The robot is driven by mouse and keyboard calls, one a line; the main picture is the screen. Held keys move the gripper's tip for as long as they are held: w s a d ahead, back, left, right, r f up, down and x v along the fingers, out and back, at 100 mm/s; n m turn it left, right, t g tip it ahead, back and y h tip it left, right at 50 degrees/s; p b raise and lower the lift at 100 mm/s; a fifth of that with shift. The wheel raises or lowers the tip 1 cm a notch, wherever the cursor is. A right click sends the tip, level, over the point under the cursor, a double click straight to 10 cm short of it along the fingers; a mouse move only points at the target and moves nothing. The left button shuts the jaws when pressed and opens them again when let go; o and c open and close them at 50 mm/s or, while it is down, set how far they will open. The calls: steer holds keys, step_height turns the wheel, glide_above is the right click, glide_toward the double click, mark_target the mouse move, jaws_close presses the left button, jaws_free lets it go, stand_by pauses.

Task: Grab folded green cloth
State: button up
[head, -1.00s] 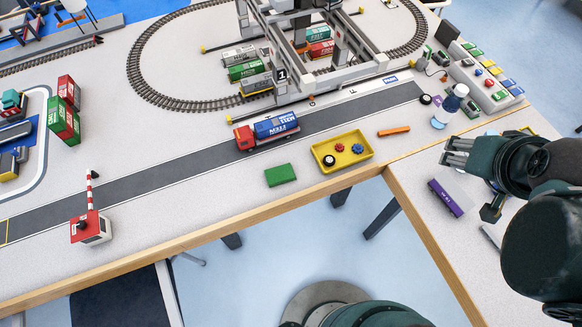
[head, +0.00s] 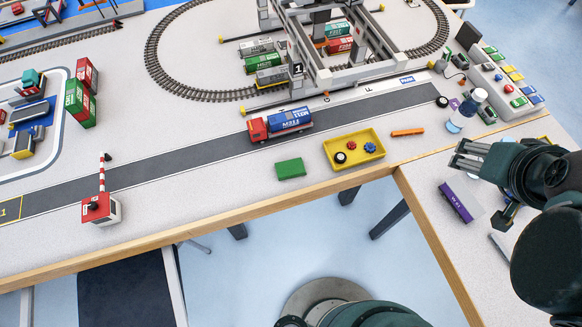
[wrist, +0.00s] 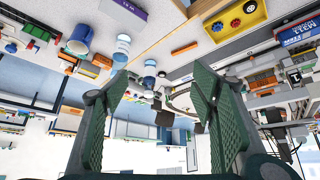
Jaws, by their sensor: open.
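The folded green cloth (head: 290,168) lies flat on the table near its front edge, left of the yellow tray. It looks like a small bright green rectangle. My gripper (head: 458,156) is over the right-hand table, well to the right of the cloth and apart from it. In the wrist view my gripper (wrist: 165,95) shows two green-padded fingers spread wide with nothing between them. I cannot make out the cloth in the wrist view.
A yellow tray (head: 375,155) with small round parts sits right of the cloth. A red and blue toy truck (head: 280,124) stands behind on the grey road. An orange bar (head: 407,132), a bottle (head: 467,110) and a purple container (head: 456,201) are near my gripper. A gantry crane (head: 335,75) stands behind.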

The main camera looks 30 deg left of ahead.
stand_by(0.3)
steer(key=w+a+f+n+g+b, duration=0.1)
steer(key=w+a+f+n, duration=0.15)
steer(key=a+n, duration=0.4)
steer(key=w+a+f+n+g+b, duration=0.1)
steer(key=a+f+n+g, duration=0.2)
steer(key=a, duration=0.6)
steer(key=w+a+f+n+b, duration=0.1)
steer(key=w+a+f+n, duration=0.1)
steer(key=a+f+n, duration=0.35)
steer(key=s+a+f+n, duration=0.2)
steer(key=a+f+n, duration=0.1)
steer(key=a, duration=0.4)
steer(key=s+a+f+n+g+b, duration=0.1)
steer(key=s+a+f+n, duration=0.2)
steer(key=a+f, duration=0.3)
steer(key=s+a+f+n+g+h, duration=0.1)
steer(key=s+a+f+n, duration=0.2)
steer(key=a, duration=0.7)
steer(key=shift+s+a+f+n, duration=0.1)
steer(key=shift+s+f+n, duration=0.05)
steer(key=shift+f+n, duration=0.4)
steer(key=shift+s+a+f+n, duration=0.1)
steer(key=shift+f+n, duration=0.25)
steer(key=shift+f, duration=0.25)
steer(key=shift+s+a+f, duration=0.3)
steer(key=shift+f, duration=0.05)
steer(key=shift+f+b, duration=0.1)
steer(key=shift+b, duration=0.2)
